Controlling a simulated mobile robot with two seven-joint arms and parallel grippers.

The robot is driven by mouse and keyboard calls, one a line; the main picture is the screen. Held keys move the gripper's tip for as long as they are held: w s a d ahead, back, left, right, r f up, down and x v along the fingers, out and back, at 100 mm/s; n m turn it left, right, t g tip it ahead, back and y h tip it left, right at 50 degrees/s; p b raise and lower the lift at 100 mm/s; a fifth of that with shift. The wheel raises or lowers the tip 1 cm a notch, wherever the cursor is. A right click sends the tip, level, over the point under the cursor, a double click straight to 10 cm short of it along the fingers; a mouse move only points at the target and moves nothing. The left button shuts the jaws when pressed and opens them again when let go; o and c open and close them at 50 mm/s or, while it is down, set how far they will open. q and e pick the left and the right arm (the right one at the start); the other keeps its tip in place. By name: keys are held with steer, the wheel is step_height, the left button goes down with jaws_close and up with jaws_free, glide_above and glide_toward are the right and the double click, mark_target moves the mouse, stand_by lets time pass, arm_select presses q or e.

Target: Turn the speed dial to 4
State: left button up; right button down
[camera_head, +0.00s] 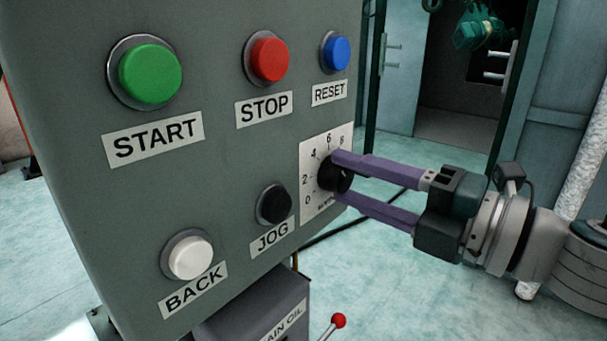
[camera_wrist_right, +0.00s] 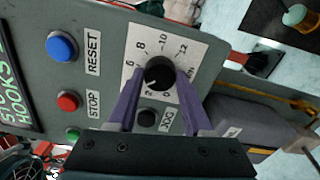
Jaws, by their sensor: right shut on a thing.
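The black round speed dial (camera_head: 327,178) sits on a white scale plate (camera_head: 309,213) at the right edge of the grey control panel. The numbers 0, 2, 4, 6 and 8 can be read around it in the head view. My right gripper (camera_head: 340,178) has its purple fingers on either side of the dial, shut on it. The right wrist view also shows the dial (camera_wrist_right: 160,71) between the fingertips, on its scale plate (camera_wrist_right: 188,42). I cannot read for sure which number the dial's mark points to. My left gripper is in neither view.
Close to the dial are the black JOG button (camera_head: 274,204) and the blue RESET button (camera_head: 336,53). Red STOP (camera_head: 268,60), green START (camera_head: 150,74) and white BACK (camera_head: 191,257) buttons are farther left. A red-knobbed lever (camera_head: 338,320) stands below.

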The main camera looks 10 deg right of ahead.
steer(key=shift+c, duration=1.6)
jaws_free()
steer(key=shift+s+d, duration=0.1)
steer(key=b+v, duration=0.1)
steer(key=v, duration=0.8)
steer(key=shift+s+d+b, duration=0.2)
steer(key=shift+s+b, duration=0.1)
